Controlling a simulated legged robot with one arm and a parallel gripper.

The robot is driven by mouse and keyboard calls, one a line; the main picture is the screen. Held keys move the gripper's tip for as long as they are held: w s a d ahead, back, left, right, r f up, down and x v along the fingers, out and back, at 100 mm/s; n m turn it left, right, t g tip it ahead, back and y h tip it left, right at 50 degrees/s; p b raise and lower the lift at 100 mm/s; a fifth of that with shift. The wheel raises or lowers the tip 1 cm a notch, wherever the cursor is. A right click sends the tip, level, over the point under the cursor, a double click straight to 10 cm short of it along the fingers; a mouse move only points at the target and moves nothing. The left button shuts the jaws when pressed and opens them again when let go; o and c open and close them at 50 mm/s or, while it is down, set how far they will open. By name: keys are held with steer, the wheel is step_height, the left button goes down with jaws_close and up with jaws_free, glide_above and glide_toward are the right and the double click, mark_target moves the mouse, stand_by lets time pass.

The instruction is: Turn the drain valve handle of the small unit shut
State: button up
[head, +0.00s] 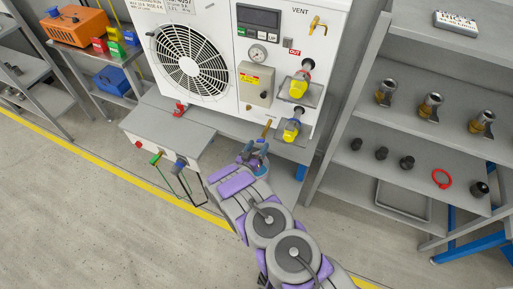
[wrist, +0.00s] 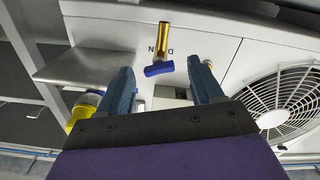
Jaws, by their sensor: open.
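The drain valve (wrist: 162,38) shows in the wrist view as a brass stem with a blue handle (wrist: 158,69) across its end, beside an upside-down, partly covered label on the white unit. In the head view its brass part (head: 266,128) shows low on the front of the white fan unit (head: 228,60), just beyond my gripper (head: 255,150). My gripper also shows in the wrist view (wrist: 161,68), with its two blue fingers open. The blue handle appears between the fingertips, with a gap on each side. I cannot tell how far in depth the fingers reach.
Yellow-capped fittings (head: 298,88) (head: 291,131) with small trays stand right of the valve. A grey shelf rack (head: 415,115) with fittings is at the right. A low grey bench (head: 168,130) is at the left. The floor behind my arm is clear.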

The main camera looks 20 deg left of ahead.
steer(key=s+a+p, duration=0.2)
steer(key=s+p, duration=0.2)
steer(key=s, duration=1.3)
steer(key=shift+s, duration=0.25)
steer(key=shift+f, duration=0.1)
